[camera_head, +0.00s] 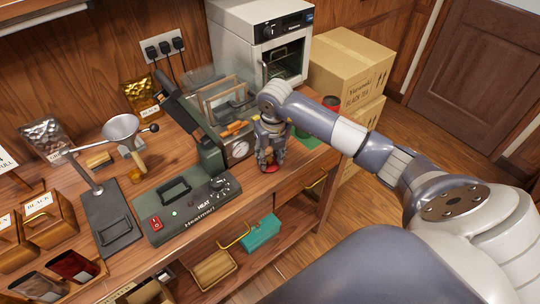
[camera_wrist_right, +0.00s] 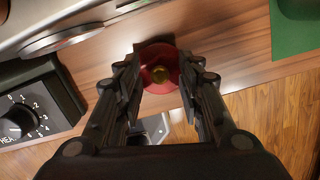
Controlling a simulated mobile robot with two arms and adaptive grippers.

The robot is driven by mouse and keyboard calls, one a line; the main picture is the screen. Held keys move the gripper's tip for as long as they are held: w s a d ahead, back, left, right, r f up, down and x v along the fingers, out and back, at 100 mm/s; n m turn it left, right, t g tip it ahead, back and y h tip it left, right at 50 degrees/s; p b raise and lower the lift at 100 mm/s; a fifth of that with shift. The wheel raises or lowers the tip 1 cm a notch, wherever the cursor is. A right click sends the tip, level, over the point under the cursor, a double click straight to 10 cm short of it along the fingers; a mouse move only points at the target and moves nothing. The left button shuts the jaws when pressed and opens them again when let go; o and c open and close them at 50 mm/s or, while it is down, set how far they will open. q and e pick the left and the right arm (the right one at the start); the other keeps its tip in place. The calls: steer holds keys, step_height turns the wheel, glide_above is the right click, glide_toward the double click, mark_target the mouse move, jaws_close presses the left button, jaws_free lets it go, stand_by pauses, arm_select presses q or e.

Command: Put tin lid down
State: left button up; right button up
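In the head view a little of the red lid (camera_head: 271,169) shows under my right gripper (camera_head: 269,163). In the wrist view the two fingers of this gripper (camera_wrist_right: 159,62) stand apart on either side of the lid, with clear gaps to the knob. The fingertips cover the lid's side edges, so any contact there is hidden. A red tin (camera_head: 331,102) shows behind my right forearm. My left gripper is not in view.
A green mat (camera_head: 308,141) lies right of the gripper. A white oven (camera_head: 240,48) stands behind. The table's front edge is very near.

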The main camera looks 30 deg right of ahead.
mark_target(272, 167)
steer(key=shift+r, duration=0.15)
steer(key=shift+r, duration=0.2)
step_height(272, 167, up, 12)
steer(key=s+b, duration=0.1)
steer(key=b, duration=0.2)
steer(key=shift+s+a+f, duration=0.15)
steer(key=shift+s+f, duration=0.05)
